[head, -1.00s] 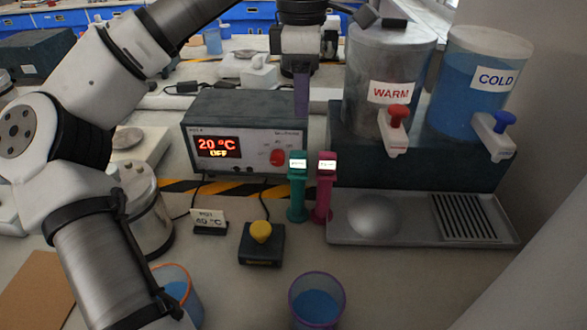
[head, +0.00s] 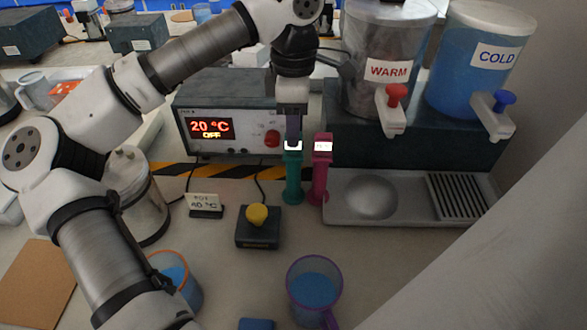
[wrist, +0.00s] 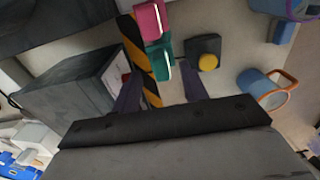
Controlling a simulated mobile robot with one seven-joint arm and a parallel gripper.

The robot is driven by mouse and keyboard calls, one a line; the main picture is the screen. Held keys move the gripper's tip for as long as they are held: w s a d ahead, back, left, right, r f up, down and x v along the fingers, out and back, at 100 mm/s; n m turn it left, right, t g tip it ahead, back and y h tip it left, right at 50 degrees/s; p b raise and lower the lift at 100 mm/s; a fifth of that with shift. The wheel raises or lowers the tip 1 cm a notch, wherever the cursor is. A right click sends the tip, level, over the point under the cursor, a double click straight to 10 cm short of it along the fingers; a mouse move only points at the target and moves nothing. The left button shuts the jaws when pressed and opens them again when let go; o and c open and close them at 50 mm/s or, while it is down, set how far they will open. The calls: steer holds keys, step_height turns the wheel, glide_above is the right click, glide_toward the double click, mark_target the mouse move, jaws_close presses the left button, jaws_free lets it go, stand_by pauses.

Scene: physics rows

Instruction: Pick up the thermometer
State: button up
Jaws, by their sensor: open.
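A green upright device with a small lit display (head: 292,175) and a similar pink one (head: 321,170) stand side by side on the bench; either looks like a thermometer. My gripper (head: 292,134) is open and points down just above the top of the green one. In the wrist view the gripper (wrist: 162,88) has its fingers apart, with the green device (wrist: 162,58) just ahead of the gap and the pink device (wrist: 150,20) beyond it. I cannot tell whether a finger touches the green one.
A heater box (head: 225,95) reading 20 °C OFF stands behind. Warm (head: 378,40) and cold (head: 465,85) dispensers stand at right above a drip tray (head: 410,212). A yellow button (head: 257,214), a purple-rimmed cup (head: 314,282) and an orange-rimmed cup (head: 178,280) are in front.

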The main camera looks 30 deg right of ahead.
mark_target(293, 152)
steer(key=shift+f, duration=1.5)
steer(key=shift+c, duration=0.4)
jaws_close()
